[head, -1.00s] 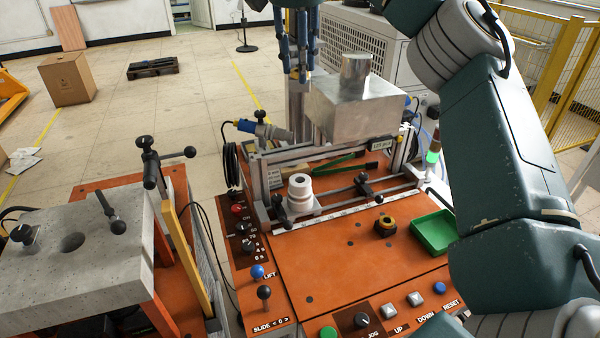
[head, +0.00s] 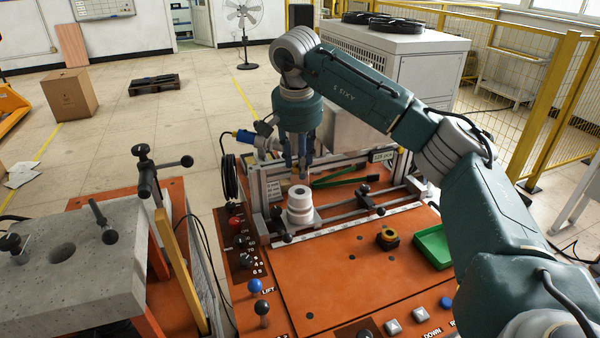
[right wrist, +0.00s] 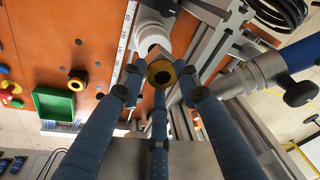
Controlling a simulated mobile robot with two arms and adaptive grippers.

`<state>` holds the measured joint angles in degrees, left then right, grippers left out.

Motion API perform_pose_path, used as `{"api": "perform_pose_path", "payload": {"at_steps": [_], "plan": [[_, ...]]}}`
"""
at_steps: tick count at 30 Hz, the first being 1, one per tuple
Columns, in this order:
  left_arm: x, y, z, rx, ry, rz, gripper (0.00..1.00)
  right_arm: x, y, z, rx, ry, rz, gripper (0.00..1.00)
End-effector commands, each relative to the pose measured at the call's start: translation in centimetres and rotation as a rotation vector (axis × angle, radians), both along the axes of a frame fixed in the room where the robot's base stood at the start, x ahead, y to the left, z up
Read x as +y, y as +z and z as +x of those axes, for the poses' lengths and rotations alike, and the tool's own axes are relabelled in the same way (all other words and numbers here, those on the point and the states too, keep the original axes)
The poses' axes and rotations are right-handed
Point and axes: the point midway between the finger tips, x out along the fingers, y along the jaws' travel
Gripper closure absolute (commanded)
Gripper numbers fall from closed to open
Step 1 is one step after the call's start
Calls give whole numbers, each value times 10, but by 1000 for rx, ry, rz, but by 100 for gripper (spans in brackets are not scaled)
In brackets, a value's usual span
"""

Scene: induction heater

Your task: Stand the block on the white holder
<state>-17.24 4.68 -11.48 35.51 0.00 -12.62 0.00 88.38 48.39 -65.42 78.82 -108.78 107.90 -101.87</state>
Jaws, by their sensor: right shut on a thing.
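The white holder (head: 300,204) is a short stepped cylinder with a dark opening in its top, standing at the left of the machine's front rail. It also shows at the top of the right wrist view (right wrist: 150,34). My right gripper (head: 302,165) points down just above and behind it in the head view. Its blue fingers are shut on the block (right wrist: 160,72), which shows a yellowish rim and a dark round end in the right wrist view. The fingers hide most of the block in the head view. I cannot tell whether it touches the holder. My left gripper is out of view.
A metal block-shaped housing (head: 345,128) stands behind the gripper. A clamp knob (head: 366,200) is on the rail to the right. A black and yellow knob (head: 387,238) and a green tray (head: 434,247) are on the orange top (head: 335,270), which is otherwise mostly clear.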

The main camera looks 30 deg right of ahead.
Motion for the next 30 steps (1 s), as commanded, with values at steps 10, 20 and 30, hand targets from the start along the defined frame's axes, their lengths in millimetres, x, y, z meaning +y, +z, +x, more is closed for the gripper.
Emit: {"api": "perform_pose_path", "payload": {"at_steps": [10,20,30], "plan": [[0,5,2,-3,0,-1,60,0,-36,0,1,-1,0,100],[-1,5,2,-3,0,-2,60,0,-38,0,2,0,0,54],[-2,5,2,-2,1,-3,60,0,-36,0,1,0,-1,49]]}}
